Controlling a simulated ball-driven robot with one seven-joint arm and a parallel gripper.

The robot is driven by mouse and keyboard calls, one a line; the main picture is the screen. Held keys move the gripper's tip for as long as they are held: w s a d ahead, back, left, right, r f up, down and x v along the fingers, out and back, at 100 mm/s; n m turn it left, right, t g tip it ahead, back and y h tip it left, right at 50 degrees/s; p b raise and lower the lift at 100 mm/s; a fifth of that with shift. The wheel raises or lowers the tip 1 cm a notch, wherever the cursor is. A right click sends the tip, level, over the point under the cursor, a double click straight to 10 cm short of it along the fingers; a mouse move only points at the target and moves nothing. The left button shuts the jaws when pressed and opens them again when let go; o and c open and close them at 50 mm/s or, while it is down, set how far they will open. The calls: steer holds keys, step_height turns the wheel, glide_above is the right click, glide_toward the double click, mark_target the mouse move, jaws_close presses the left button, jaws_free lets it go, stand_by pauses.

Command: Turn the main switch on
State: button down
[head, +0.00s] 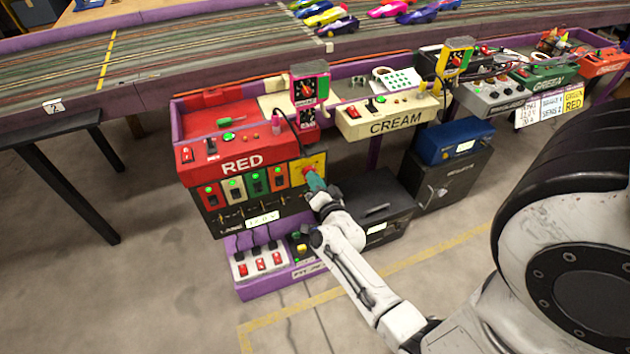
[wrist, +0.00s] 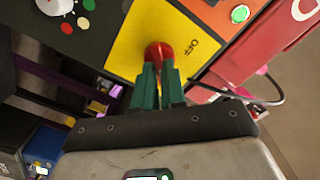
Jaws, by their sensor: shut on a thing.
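The main switch is a red knob (wrist: 158,50) on a yellow plate (wrist: 125,52) in the wrist view, with the word OFF printed beside it. In the head view the yellow plate (head: 316,159) is at the right end of the RED station's front panel. My gripper (wrist: 158,70) has its two green fingers closed on the red knob, one on each side. In the head view my gripper (head: 315,181) reaches the plate from the lower right and covers part of it. Most of the knob's sides are hidden by the fingers.
The red station box (head: 240,164) has several lit green switches below it. A purple lower shelf (head: 262,286) holds a white box with red switches (head: 262,262). A black case (head: 380,205) stands right of my gripper. A cable (wrist: 270,100) hangs near my fingers.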

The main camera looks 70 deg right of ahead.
steer(key=c, duration=1.2)
jaws_free()
steer(key=p+v, duration=0.2)
steer(key=v, duration=0.9)
